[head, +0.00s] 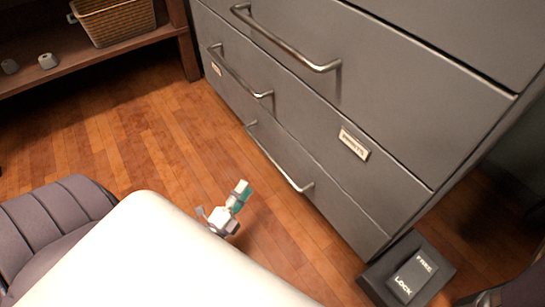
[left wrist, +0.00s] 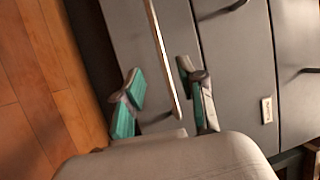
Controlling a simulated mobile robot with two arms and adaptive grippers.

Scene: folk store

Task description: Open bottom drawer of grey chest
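The grey chest (head: 420,75) stands at an angle in the head view. Its bottom drawer (head: 342,212) looks closed, with a long metal bar handle (head: 280,162) on its front. My left gripper (head: 238,195) is just in front of this handle, apart from it in the head view. In the left wrist view its two green-padded fingers (left wrist: 163,98) are spread open with nothing held. The bar handle (left wrist: 161,50) runs between them in the picture; I see no clear contact. My right gripper is not in view.
A wooden shelf (head: 100,60) with a wicker basket (head: 115,20) and small light items stands at the upper left. The wooden floor (head: 150,140) between shelf and chest is clear. Upper drawers have similar handles (head: 285,42).

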